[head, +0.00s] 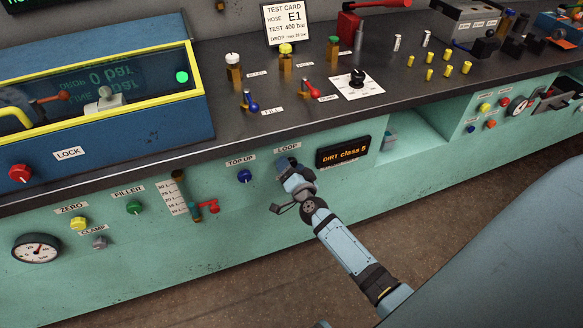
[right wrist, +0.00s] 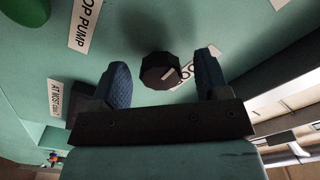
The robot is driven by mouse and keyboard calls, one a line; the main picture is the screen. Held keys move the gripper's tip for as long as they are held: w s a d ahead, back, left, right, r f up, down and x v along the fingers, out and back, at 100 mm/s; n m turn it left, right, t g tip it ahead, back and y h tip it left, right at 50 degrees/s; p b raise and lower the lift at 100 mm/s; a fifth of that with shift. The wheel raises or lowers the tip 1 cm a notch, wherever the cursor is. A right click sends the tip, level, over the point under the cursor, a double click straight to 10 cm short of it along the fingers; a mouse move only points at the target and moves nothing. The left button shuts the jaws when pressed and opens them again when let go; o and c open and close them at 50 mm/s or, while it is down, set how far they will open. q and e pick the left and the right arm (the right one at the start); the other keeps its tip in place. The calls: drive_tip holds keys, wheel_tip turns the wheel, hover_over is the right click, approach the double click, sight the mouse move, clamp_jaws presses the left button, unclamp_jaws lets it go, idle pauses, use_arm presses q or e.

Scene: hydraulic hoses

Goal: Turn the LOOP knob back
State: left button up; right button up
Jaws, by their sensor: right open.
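The LOOP knob (right wrist: 160,71) is a dark, faceted round knob with a pale pointer line, on the green front panel. In the right wrist view it shows between the two blue fingertips of my right gripper (right wrist: 162,66), with a gap on each side. My right gripper (head: 288,168) is open and empty. In the head view it is at the panel just below the LOOP label (head: 288,147) and hides the knob. I cannot tell how deep the fingers reach around it. My left gripper is not in view.
The blue TOP UP knob (head: 244,176) is left of my right gripper. A red-handled valve (head: 208,207) sits further left. The DIRT display (head: 343,151) is close on the right. The dark worktop edge (head: 235,147) runs above. The floor in front is clear.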

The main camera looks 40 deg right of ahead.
drive_tip(key=c, duration=0.9)
drive_tip(key=shift+c, duration=0.2)
